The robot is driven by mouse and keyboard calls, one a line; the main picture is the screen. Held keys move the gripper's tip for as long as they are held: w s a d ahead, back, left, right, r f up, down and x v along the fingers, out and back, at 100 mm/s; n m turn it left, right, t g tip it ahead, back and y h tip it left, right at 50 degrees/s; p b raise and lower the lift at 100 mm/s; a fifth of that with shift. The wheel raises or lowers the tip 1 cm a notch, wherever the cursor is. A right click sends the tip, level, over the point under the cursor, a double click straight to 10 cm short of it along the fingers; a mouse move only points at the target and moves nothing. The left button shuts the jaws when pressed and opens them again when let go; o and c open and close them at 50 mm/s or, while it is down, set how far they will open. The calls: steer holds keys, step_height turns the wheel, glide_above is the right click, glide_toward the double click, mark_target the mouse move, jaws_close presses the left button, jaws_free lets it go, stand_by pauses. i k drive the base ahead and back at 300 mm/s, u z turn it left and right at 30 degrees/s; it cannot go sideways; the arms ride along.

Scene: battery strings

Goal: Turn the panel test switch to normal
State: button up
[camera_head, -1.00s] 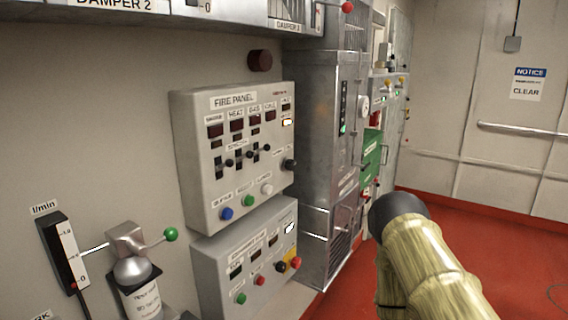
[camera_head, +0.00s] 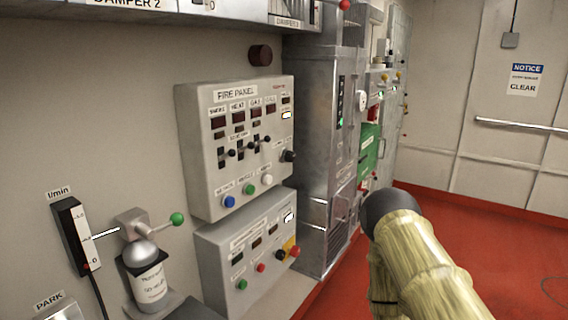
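The grey fire panel (camera_head: 202,165) is mounted on the left wall, with dark displays and a row of small black toggle levers across its middle. A black rotary knob (camera_head: 289,156) sits at its right edge; it may be the test switch, but its label and pointer are too small to read. Blue (camera_head: 229,202), green (camera_head: 250,190) and white (camera_head: 267,180) buttons line its lower part. My arm, in a tan sleeve with a dark rounded end, shows at the lower right, well apart from the panel. My gripper is not in view.
A second grey panel (camera_head: 217,262) with coloured buttons hangs below. A green-knobbed lever (camera_head: 177,219) and a gauge (camera_head: 77,236) stick out at lower left. A tall metal cabinet (camera_head: 318,130) stands beyond the panel. The red floor (camera_head: 500,240) at right is clear.

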mark_target(289, 156)
steer(key=k, duration=0.3)
steer(key=z, duration=0.75)
steer(key=i, duration=0.65)
steer(key=u, duration=0.7)
